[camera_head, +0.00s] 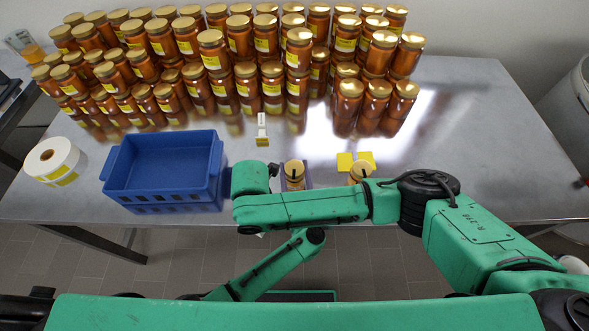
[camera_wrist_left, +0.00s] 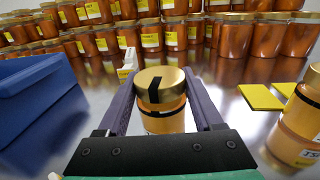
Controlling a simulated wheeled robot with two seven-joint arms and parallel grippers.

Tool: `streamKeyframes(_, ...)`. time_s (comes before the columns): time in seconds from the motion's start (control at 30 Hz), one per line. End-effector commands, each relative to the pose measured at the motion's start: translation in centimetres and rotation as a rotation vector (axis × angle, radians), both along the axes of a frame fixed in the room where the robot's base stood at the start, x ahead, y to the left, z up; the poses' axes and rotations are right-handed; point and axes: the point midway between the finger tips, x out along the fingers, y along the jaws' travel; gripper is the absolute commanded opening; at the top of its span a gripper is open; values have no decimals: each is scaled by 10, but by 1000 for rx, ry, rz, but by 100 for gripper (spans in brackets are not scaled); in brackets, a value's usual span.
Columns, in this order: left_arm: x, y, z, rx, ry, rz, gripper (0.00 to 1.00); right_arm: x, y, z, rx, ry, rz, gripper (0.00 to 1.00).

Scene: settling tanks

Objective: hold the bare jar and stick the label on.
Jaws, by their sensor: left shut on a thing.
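A jar of amber contents with a gold lid (camera_head: 294,168) stands upright between the purple fingers of my left gripper (camera_head: 295,180). In the left wrist view the jar (camera_wrist_left: 160,102) has a black strip across its lid and a dark band around it; I see no label on its visible side. The left gripper (camera_wrist_left: 161,90) is shut on it. A second gold-lidded jar (camera_head: 357,168) stands to the right, partly behind my arm; its side carries a printed label (camera_wrist_left: 305,158). A small white piece with a yellow patch (camera_head: 262,130) is beyond the held jar. My right gripper does not show.
Rows of labelled jars (camera_head: 240,85) fill the back of the metal table (camera_head: 470,150). A blue crate (camera_head: 112,168) is at left, beside a label roll (camera_head: 50,160). Two yellow squares (camera_head: 346,162) lie right of the held jar. The table's right side is clear.

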Motion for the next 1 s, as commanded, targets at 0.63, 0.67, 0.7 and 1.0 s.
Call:
streamKeyframes(0.63,-17,-2,-2,1,4,0,100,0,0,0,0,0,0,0)
streamKeyframes(0.67,-24,-3,-2,1,4,-1,100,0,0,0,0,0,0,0)
streamKeyframes(0.7,-34,-4,-2,-1,6,-1,100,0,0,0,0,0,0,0)
streamKeyframes(1.0,-108,-12,-2,1,4,-1,100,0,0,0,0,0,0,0)
